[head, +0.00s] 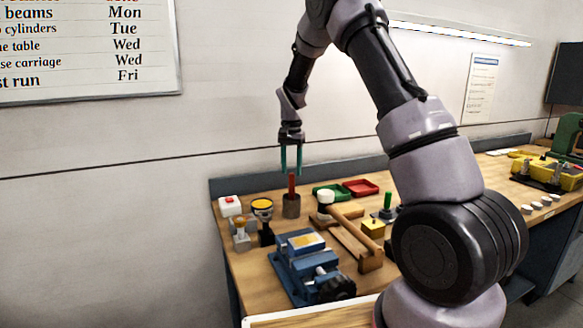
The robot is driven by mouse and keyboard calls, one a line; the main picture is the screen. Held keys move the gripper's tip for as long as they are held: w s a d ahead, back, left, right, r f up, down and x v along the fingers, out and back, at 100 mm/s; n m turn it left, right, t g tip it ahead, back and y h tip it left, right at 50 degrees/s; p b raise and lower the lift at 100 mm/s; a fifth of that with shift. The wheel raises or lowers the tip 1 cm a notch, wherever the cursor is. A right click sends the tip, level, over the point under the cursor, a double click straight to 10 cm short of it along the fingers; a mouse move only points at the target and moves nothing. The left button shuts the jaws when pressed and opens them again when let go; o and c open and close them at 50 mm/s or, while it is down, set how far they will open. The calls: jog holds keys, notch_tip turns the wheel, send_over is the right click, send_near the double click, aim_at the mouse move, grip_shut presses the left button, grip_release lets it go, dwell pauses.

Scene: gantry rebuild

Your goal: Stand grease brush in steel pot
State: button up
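A grey steel pot (291,207) stands on the wooden bench near its back edge. The red-brown handle of the grease brush (292,184) sticks up from the pot, close to upright. Its lower end is hidden inside the pot. My gripper (291,171) points down over the pot, with its two teal fingers apart and nothing seen between them. The fingertips are at about the height of the handle's top; whether they touch it cannot be told from this view.
A blue vise (306,267) stands in front of the pot. A yellow-topped can (262,208) and a red-button box (229,206) are at left.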

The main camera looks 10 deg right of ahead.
jog(key=shift+r, duration=0.1)
notch_tip(320, 180, up, 11)
jog(key=shift+f, duration=0.2)
dwell(0.5)
dwell(0.5)
jog(key=s+d+r+n+t+y, duration=0.1)
jog(key=s+d+r+t, duration=0.1)
jog(key=s+r, duration=0.55)
jog(key=s+d+r+t+y, duration=0.1)
jog(key=s+d+r, duration=0.2)
jog(key=s+r, duration=0.45)
jog(key=s+f+n+t, duration=0.1)
jog(key=s+t, duration=0.3)
jog(key=s, duration=1.6)
jog(key=shift+d+f+n, duration=0.3)
jog(key=shift+d+f, duration=0.15)
